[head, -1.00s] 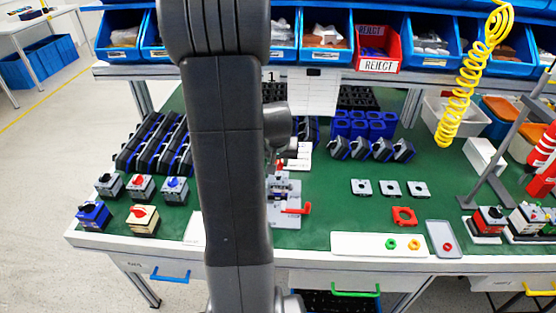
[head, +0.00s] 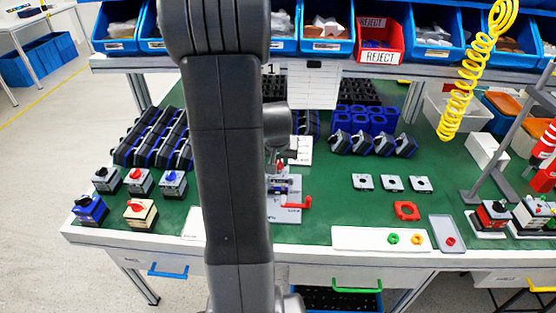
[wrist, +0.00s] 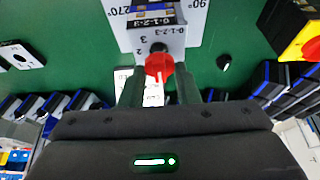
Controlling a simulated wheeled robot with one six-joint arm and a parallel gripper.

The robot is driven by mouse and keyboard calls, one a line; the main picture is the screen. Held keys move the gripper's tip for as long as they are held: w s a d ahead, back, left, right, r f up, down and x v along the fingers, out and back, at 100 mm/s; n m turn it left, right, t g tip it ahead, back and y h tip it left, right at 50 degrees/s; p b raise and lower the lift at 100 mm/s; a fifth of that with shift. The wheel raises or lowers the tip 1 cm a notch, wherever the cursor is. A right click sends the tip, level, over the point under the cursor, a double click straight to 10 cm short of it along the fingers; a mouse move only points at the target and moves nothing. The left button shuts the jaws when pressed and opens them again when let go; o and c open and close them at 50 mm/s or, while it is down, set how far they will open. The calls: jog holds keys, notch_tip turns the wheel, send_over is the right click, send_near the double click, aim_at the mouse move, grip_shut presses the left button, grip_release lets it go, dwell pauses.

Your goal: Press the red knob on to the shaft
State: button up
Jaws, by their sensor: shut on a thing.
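My gripper (wrist: 159,82) is shut on the red knob (wrist: 158,66), with one dark finger on each side of it in the wrist view. The knob is close to the grey switch face (wrist: 172,38), which is marked 0-1-2-3. A dark round shaft area (wrist: 158,47) shows just past the knob; I cannot tell whether they touch. In the head view the switch (head: 280,186) sits in a grey fixture with a red lever (head: 298,203). My arm hides much of the gripper there, and a bit of red shows above the switch.
Finished-looking switches with coloured knobs (head: 138,180) stand at the left. Several grey plates (head: 392,183), a red frame (head: 407,211) and a white tray (head: 355,238) lie at the right. Blue bins (head: 325,30) line the shelf behind. Green table shows bare between them.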

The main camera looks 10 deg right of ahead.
jog(key=shift+f+b, duration=0.85)
jog(key=shift+f, duration=0.2)
jog(key=o, duration=1)
jog(key=shift+r, duration=0.15)
jog(key=v, duration=1.3)
jog(key=shift+s+r+p, duration=0.2)
jog(key=shift+r+p, duration=0.05)
jog(key=shift+p, duration=0.05)
jog(key=shift+f, duration=0.1)
jog(key=x, duration=1.3)
jog(key=shift+w+f, duration=0.2)
jog(key=shift+f, duration=0.1)
jog(key=shift+r, duration=0.25)
